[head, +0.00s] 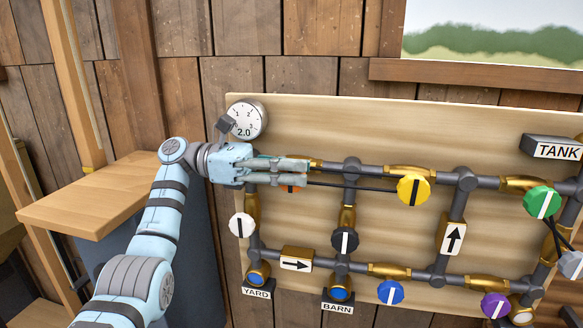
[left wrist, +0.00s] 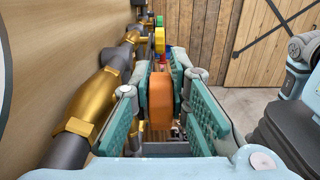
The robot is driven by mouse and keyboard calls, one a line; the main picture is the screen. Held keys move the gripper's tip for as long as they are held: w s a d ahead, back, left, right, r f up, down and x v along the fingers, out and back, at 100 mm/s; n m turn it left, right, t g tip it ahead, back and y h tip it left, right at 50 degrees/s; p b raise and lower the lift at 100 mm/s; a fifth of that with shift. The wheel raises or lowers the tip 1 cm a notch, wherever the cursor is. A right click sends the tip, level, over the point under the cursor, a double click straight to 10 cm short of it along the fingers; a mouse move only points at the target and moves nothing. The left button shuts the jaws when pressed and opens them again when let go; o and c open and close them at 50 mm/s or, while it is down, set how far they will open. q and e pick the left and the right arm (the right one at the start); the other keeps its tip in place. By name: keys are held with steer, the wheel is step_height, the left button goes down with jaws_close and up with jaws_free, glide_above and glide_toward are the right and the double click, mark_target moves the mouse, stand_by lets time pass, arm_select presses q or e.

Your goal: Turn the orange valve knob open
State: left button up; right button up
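The orange valve knob (head: 290,188) is almost wholly hidden behind my left gripper in the head view; only a sliver shows below the fingers. In the left wrist view the orange knob (left wrist: 160,98) stands between the two finger pads. My left gripper (head: 303,172) reaches in from the left along the board's top pipe. Its fingers (left wrist: 165,115) are open, one on each side of the knob, with gaps visible. The knob's pointer line is hidden.
A wooden board (head: 310,125) carries grey pipes, brass fittings and several other knobs. The yellow knob (head: 413,190) is right of my left gripper, the white knob (head: 241,225) below left, the black knob (head: 344,240) below right. A gauge (head: 247,118) is above. A wooden ledge (head: 100,195) lies left.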

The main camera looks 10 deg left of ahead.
arm_select(q)
steer(key=shift+s, duration=0.1)
jaws_close()
steer(key=shift+f, duration=0.1)
steer(key=h+b, duration=0.1)
steer(key=b, duration=0.1)
steer(key=h+b, duration=0.2)
steer(key=b, duration=0.1)
steer(key=f+h+b, duration=0.1)
steer(key=b, duration=0.1)
steer(key=shift+a+h+b, duration=0.3)
steer(key=shift+a+b, duration=0.1)
steer(key=shift+r+h+b, duration=0.1)
steer(key=shift+h+b, duration=0.25)
steer(key=shift+h, duration=0.05)
steer(key=shift+r, duration=0.2)
steer(key=shift+a+r, duration=0.1)
steer(key=shift+r, duration=0.1)
steer(key=o, duration=0.7)
jaws_free()
